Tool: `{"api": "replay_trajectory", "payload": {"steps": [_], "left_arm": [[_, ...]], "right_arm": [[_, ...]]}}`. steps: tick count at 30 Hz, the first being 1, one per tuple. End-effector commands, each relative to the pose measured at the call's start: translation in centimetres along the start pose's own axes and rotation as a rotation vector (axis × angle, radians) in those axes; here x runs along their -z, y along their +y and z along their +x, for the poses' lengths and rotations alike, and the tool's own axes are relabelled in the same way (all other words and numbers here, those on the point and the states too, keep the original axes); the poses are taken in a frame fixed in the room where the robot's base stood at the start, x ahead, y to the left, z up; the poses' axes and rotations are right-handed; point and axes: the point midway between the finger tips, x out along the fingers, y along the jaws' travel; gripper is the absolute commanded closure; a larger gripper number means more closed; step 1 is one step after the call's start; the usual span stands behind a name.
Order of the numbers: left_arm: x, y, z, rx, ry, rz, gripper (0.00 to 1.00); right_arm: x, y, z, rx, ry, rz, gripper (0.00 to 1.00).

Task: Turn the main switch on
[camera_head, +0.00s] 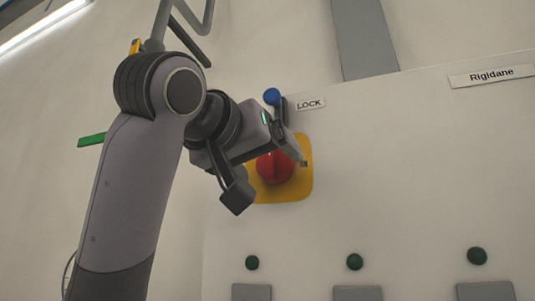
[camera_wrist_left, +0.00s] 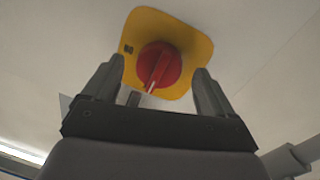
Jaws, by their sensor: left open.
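The main switch is a red rotary knob (camera_head: 274,168) on a yellow plate (camera_head: 298,188), mounted on a pale panel. My left gripper (camera_head: 292,145) is in front of its upper part and hides some of the plate in the head view. In the left wrist view the red knob (camera_wrist_left: 159,66) lies beyond and between the two spread fingers of my left gripper (camera_wrist_left: 156,80). The knob's raised grip is slightly tilted, with a white mark at its lower end. The fingers are open and hold nothing; I cannot tell whether they touch the plate. My right gripper is not in view.
A blue-knobbed lever (camera_head: 271,97) beside a LOCK label (camera_head: 310,104) is just above the switch, close to my gripper. Green buttons (camera_head: 354,262) line the lower panel (camera_head: 420,180). A grey duct (camera_head: 363,40) rises above it.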

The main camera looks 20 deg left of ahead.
Motion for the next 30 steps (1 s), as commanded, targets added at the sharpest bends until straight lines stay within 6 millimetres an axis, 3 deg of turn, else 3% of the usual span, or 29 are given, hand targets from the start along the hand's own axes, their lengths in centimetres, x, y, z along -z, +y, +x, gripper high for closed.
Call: {"api": "replay_trajectory", "payload": {"steps": [4, 12, 13, 18, 30], "left_arm": [[0.07, -0.04, 1.25, 0.002, -0.001, 0.000, 0.14], [-0.03, -0.04, 1.47, 0.001, 0.001, 0.000, 0.14], [-0.04, -0.05, 1.47, 0.001, 0.001, 0.000, 0.17], [-0.03, -0.04, 1.46, 0.001, 0.001, 0.000, 0.70], [0.00, -0.09, 1.43, 0.003, -0.005, 0.059, 0.70]], "right_arm": [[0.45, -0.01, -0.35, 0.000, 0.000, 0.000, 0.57], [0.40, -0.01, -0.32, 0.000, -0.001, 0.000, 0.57], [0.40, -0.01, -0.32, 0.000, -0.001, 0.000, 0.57], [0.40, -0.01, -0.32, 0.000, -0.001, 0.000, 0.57], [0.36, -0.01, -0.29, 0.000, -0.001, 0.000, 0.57]]}}
